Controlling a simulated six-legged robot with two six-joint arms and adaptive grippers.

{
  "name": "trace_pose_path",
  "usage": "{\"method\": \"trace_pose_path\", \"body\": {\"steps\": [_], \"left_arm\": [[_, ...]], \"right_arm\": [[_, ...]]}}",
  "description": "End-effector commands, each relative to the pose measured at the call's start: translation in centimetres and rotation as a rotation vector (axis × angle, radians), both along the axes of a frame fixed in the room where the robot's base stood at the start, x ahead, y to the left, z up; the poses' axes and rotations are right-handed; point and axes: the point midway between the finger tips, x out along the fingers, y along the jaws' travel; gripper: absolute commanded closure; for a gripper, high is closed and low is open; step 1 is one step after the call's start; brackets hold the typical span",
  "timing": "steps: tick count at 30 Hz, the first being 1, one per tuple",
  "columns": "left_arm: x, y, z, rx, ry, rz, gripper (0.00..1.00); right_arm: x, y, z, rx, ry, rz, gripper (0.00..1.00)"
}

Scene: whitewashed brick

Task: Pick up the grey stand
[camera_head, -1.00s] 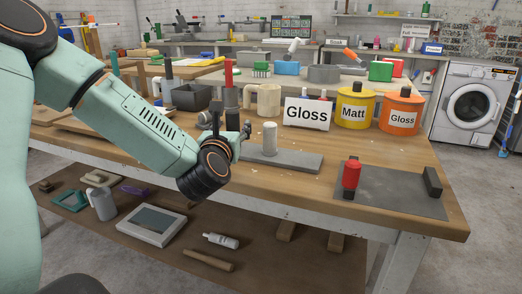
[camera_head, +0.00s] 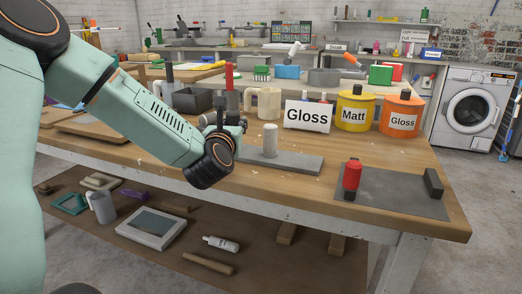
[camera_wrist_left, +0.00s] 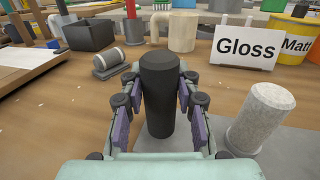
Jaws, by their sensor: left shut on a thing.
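The grey stand (camera_head: 295,161) is a flat grey slab on the wooden workbench, with a pale speckled post (camera_head: 270,141) upright on it. In the left wrist view, the slab (camera_wrist_left: 292,150) and pale post (camera_wrist_left: 261,118) are to the right of a thick black post (camera_wrist_left: 158,95). My left gripper (camera_wrist_left: 158,103) is shut on this black post, with purple-padded fingers on both sides. In the head view, my left gripper (camera_head: 226,128) hides the slab's left end and the black post. I cannot tell whether the slab is clear of the bench. My right gripper is not in view.
A white Gloss sign (camera_head: 308,116), yellow Matt can (camera_head: 354,112) and orange Gloss can (camera_head: 401,116) stand behind the slab. A beige mug (camera_head: 262,104) is behind the gripper. A dark plate (camera_head: 395,194) with a red-topped post lies right; bare bench lies between.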

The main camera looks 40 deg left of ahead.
Motion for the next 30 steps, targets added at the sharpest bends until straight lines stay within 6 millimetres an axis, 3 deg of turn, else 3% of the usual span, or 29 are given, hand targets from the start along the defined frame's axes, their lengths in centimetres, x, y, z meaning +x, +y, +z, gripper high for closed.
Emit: {"method": "trace_pose_path", "body": {"steps": [7, 24, 30], "left_arm": [[0.0, 0.0, 0.1, 0.001, -0.003, 0.001, 1.00], [0.0, 0.0, 0.3, 0.001, -0.005, 0.001, 1.00], [0.0, 0.1, 2.8, 0.000, -0.009, 0.001, 1.00]], "right_arm": [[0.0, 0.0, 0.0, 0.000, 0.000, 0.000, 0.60], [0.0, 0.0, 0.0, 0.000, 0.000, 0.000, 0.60], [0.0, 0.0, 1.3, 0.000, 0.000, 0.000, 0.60]]}}
